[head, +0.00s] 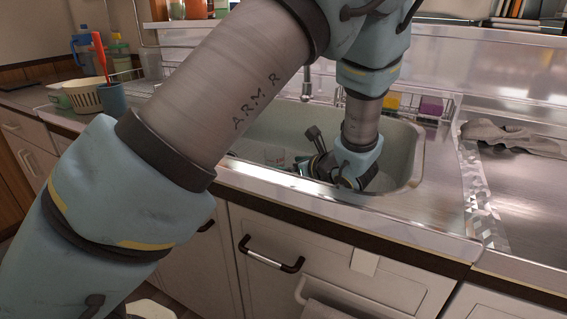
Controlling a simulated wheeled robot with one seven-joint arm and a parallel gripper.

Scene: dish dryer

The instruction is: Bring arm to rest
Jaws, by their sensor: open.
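My arm reaches across the picture from the lower left and bends down into the sink (405,150). My gripper (305,150) is inside the sink, low near its front wall. Its dark finger parts point to the left, and it is open. A clear glass-like object (274,156) seems to lie in the sink just left of the fingers; it is small and hard to make out. The gripper looks apart from it, but the sink's front rim and my wrist hide part of this area.
A faucet (307,82) stands behind the sink. A wire rack with a yellow sponge (392,101) and a purple one (431,106) is at the back. A grey cloth (510,137) lies on the right counter. A blue cup (112,101) and cream basket (83,97) stand left. Cabinet handles (270,255) jut out below.

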